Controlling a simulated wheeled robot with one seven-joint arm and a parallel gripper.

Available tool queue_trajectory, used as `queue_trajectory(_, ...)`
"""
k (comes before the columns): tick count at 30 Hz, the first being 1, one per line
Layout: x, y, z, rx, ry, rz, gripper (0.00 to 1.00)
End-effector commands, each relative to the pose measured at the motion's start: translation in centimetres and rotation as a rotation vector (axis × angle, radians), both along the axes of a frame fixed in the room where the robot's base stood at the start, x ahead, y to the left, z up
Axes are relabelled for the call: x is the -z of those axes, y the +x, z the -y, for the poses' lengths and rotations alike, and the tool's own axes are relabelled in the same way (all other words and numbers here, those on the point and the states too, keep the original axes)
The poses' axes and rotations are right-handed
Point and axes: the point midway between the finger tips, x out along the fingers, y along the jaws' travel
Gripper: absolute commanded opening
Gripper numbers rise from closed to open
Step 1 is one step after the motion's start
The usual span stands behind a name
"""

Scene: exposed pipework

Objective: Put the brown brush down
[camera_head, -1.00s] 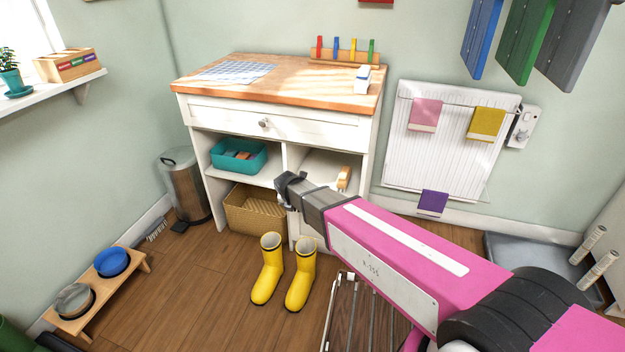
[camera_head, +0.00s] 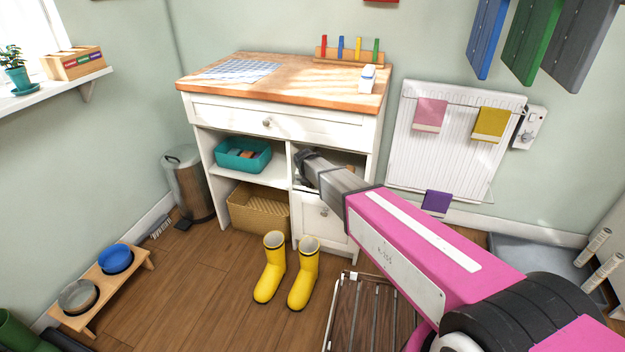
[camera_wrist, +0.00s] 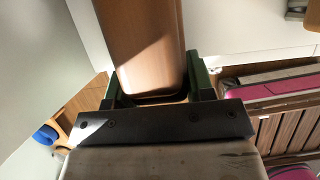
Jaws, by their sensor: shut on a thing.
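The brown brush (camera_wrist: 143,42) shows in the wrist view as a smooth, rounded brown wooden body. My gripper (camera_wrist: 155,88) is shut on it, with a green fingertip on each side. Its far end runs out of the top of the picture, and no bristles show. In the head view my gripper (camera_head: 304,166) is in front of the white cabinet (camera_head: 228,112), at the open right compartment. The brush cannot be made out there. Whether it touches a shelf cannot be told.
A teal bin (camera_head: 243,154) stands in the left compartment, above a wicker basket (camera_head: 258,210). Yellow boots (camera_head: 303,275) stand on the floor in front. A checked cloth (camera_head: 238,71), a peg rack and a white carton (camera_head: 367,79) are on the worktop, whose middle is clear.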

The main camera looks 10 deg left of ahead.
Motion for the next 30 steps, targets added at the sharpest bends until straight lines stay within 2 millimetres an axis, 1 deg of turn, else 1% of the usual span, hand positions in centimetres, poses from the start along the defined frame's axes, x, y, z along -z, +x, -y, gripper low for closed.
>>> queue_trajectory(3,0.1,1.8,0.0,0.0,0.0,0.001,0.3)
queue_trajectory(7,0.2,3.3,0.2,0.001,-0.001,0.0,0.3)
queue_trajectory(15,0.2,3.3,0.3,0.0,0.0,0.0,0.3)
queue_trajectory(21,0.7,3.3,0.2,0.0,0.0,0.0,0.3)
queue_trajectory(22,0.8,3.3,0.3,0.0,0.0,0.0,0.52)
queue_trajectory(23,0.7,3.3,0.3,0.0,0.0,0.0,0.62)
queue_trajectory(24,0.7,3.3,0.3,0.0,0.0,0.0,0.74)
queue_trajectory(30,0.7,3.2,0.3,0.0,0.0,0.0,0.74)
